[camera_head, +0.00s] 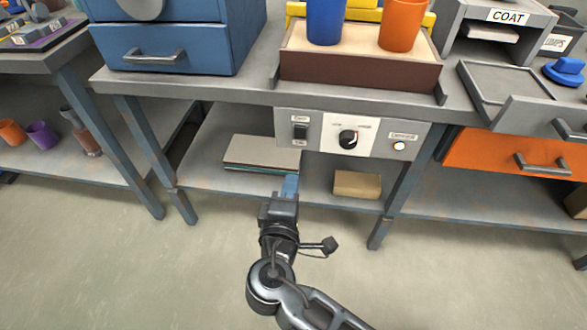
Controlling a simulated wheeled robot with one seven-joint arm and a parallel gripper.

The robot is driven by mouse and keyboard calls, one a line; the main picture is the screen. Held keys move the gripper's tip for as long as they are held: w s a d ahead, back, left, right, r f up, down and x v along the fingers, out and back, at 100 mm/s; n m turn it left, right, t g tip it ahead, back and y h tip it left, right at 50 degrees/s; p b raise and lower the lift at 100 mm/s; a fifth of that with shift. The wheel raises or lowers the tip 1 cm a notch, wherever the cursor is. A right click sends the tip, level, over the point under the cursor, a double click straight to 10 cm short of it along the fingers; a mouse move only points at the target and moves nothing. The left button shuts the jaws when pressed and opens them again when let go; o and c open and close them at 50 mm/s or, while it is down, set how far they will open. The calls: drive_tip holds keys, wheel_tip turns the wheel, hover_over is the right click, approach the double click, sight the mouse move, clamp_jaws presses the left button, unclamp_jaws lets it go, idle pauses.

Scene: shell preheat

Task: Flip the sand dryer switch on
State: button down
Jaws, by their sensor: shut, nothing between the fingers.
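A pale control panel hangs under the front edge of the table. At its left end is a small black switch (300,132) on a grey plate, with labels above and below too small to read. I cannot tell for sure which way the switch is set. A black dial (348,139) sits in the middle of the panel, and a round light (399,146) with a pale glowing centre is at the right. My gripper (291,183) is shut and empty, with blue fingertips pointing up the picture, below the switch and apart from it.
On the lower shelf, flat boards (262,153) lie left of my gripper and a tan block (357,184) lies right of it. The tabletop (190,86) overhangs the shelf. An orange drawer (500,152) is at the right, and a table leg (390,205) stands right of my gripper.

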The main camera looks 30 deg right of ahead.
drive_tip(key=v, duration=0.3)
drive_tip(key=shift+s+f, duration=0.2)
drive_tip(key=shift+f, duration=0.2)
